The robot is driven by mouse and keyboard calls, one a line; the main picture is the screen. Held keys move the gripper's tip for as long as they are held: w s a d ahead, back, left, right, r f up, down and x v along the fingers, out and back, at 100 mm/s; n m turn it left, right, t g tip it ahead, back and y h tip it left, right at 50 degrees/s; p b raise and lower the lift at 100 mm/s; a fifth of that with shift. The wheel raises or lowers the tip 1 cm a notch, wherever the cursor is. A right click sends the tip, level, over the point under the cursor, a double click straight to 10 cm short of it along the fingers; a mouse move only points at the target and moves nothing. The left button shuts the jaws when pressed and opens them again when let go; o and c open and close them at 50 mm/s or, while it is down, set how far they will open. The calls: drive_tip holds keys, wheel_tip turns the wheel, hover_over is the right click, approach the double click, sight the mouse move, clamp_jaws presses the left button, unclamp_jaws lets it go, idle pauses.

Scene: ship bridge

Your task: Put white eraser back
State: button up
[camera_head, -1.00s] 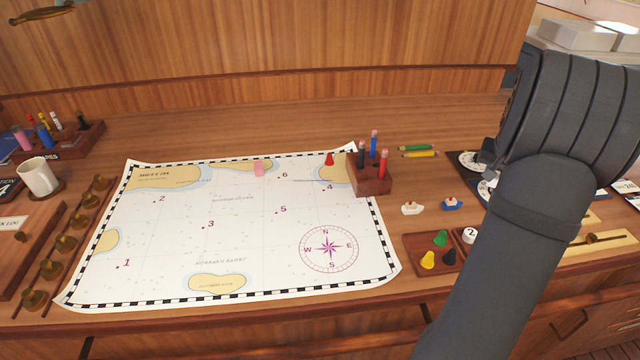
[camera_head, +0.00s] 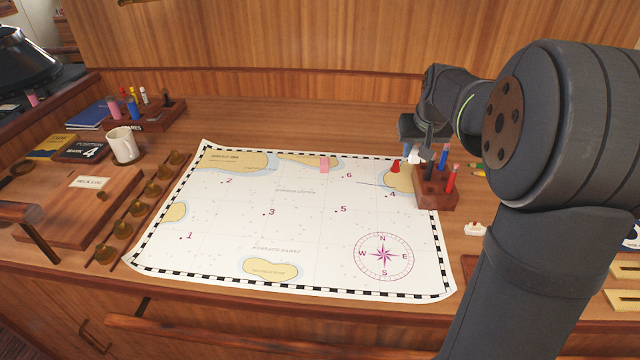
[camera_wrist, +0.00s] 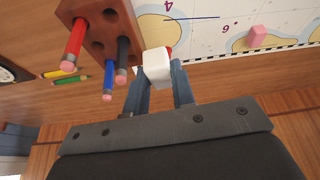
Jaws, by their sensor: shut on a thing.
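My gripper (camera_wrist: 161,85) is shut on a white eraser (camera_wrist: 157,68), a small block held between the two fingertips in the wrist view. In the head view my gripper (camera_head: 424,146) is above the chart's far right edge, just behind the wooden pencil block; the eraser (camera_head: 427,154) shows there as a small white patch, partly hidden by the gripper. In the wrist view the eraser is beside the pencil block (camera_wrist: 112,20), apart from the pencils in it. I cannot tell its exact height.
The block (camera_head: 436,198) holds red, blue and dark pencils. A red cone (camera_head: 395,167) stands close by. A pink eraser (camera_head: 324,165) lies on the chart (camera_head: 310,225), which has a thin line near the 4. At left are a mug (camera_head: 124,146) and a labelled rack (camera_head: 166,117) with coloured items.

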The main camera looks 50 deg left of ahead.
drive_tip(key=s+a+f+n+g, duration=0.1)
drive_tip(key=s+a+n, duration=0.2)
drive_tip(key=s+a, duration=0.55)
hover_over(318, 182)
drive_tip(key=d, duration=0.2)
drive_tip(key=shift+y, duration=0.4)
drive_tip(key=f, duration=0.7)
drive_tip(key=shift+s+a+f, duration=0.1)
drive_tip(key=shift+s+a, duration=0.1)
drive_tip(key=shift+a, duration=0.05)
drive_tip(key=shift+f, duration=2.1)
drive_tip(key=shift+f, duration=0.15)
drive_tip(key=o, duration=0.9)
drive_tip(key=v, duration=1.2)
drive_tip(key=shift+r, duration=0.2)
drive_tip(key=shift+a+f, duration=0.1)
